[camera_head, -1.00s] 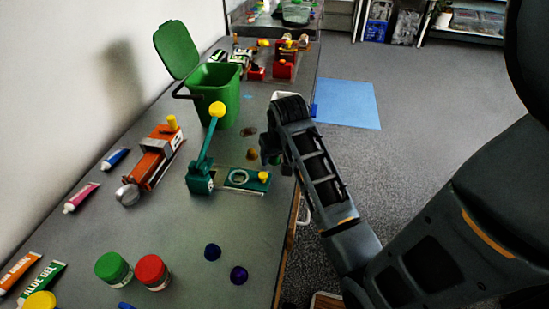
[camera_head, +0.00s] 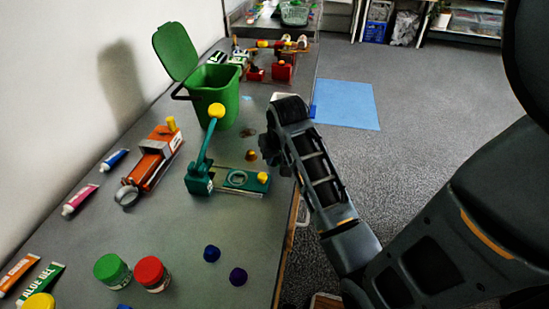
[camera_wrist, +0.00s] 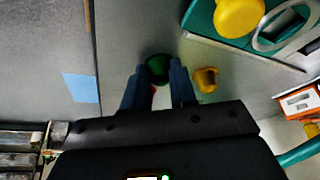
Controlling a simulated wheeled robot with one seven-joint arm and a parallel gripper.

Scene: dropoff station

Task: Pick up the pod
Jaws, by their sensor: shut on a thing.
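A dark green pod (camera_wrist: 157,68) sits between the fingertips of my gripper (camera_wrist: 158,75) in the wrist view. My gripper is shut on it. In the head view my arm hides this pod; I cannot tell if it is clear of the table. An orange-yellow pod (camera_wrist: 206,80) stands just right of the fingers in the wrist view; it also shows on the table in the head view (camera_head: 251,155).
A teal press (camera_head: 228,180) with a yellow-knobbed lever stands left of my gripper. Behind it is a green bin (camera_head: 214,92) with its lid up. An orange device (camera_head: 155,158), tubes and two jars (camera_head: 152,273) stand left and front. The table's right edge is close to my arm.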

